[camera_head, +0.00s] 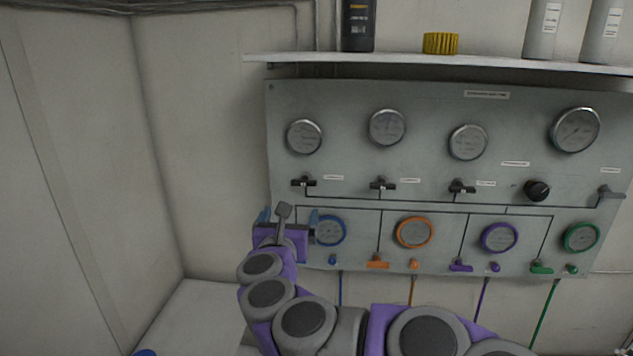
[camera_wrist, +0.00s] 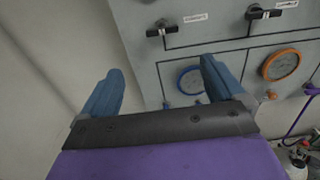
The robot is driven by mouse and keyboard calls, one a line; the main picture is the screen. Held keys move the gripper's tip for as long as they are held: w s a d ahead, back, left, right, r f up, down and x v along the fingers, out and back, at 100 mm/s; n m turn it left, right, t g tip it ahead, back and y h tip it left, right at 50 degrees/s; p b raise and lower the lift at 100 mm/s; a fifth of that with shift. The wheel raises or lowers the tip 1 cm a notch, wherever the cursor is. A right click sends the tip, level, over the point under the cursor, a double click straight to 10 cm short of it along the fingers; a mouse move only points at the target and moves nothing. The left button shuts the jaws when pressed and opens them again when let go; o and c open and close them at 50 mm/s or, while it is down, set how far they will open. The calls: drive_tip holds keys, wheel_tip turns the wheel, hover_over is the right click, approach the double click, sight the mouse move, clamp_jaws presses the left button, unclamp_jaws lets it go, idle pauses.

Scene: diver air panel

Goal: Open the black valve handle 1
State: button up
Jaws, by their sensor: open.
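Three black valve handles sit in a row on the grey panel (camera_head: 345,165): a left one (camera_head: 304,182), a middle one (camera_head: 382,184) and a right one (camera_head: 461,187). Each lies roughly horizontal beside a small white label too small to read. The left handle also shows at the top of the wrist view (camera_wrist: 160,29), with the middle one (camera_wrist: 262,13) to its right. My gripper (camera_head: 289,215) is open and empty, with blue fingers. It is below the left handle in the head view, apart from it. In the wrist view the left handle appears above the gap between the fingertips (camera_wrist: 161,67).
Blue (camera_head: 329,230), orange (camera_head: 414,232), purple (camera_head: 499,238) and green (camera_head: 580,237) gauges line the lower panel, with small coloured handles beneath. A shelf (camera_head: 450,62) with bottles juts out above. A wall (camera_head: 195,130) stands left. A black knob (camera_head: 537,190) is farther right.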

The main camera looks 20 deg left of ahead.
drive_tip(key=w+a, duration=0.2)
approach(307, 184)
drive_tip(key=x, duration=0.7)
drive_tip(key=shift+w+d+r, duration=0.15)
drive_tip(key=shift+w, duration=0.05)
drive_tip(key=shift+r, duration=0.5)
drive_tip(key=w+a, duration=0.1)
drive_tip(key=w+a+f, duration=0.1)
drive_tip(key=w+a+p, duration=0.1)
drive_tip(key=shift+w+f, duration=0.2)
drive_tip(key=shift+f, duration=0.2)
drive_tip(key=shift+s+a, duration=0.1)
drive_tip(key=shift+a, duration=0.15)
drive_tip(key=shift+w+d, duration=0.2)
drive_tip(key=shift+d, duration=0.25)
drive_tip(key=shift+s+d+r, duration=0.1)
drive_tip(key=shift+d+r, duration=0.2)
drive_tip(key=shift+d, duration=0.35)
drive_tip(key=shift+c, duration=0.6)
drive_tip(key=shift+s+a+f, duration=0.1)
drive_tip(key=shift+a+f, duration=0.15)
drive_tip(key=shift+a, duration=0.5)
drive_tip(key=c, duration=0.6)
drive_tip(key=shift+d, duration=0.25)
drive_tip(key=c, duration=0.3)
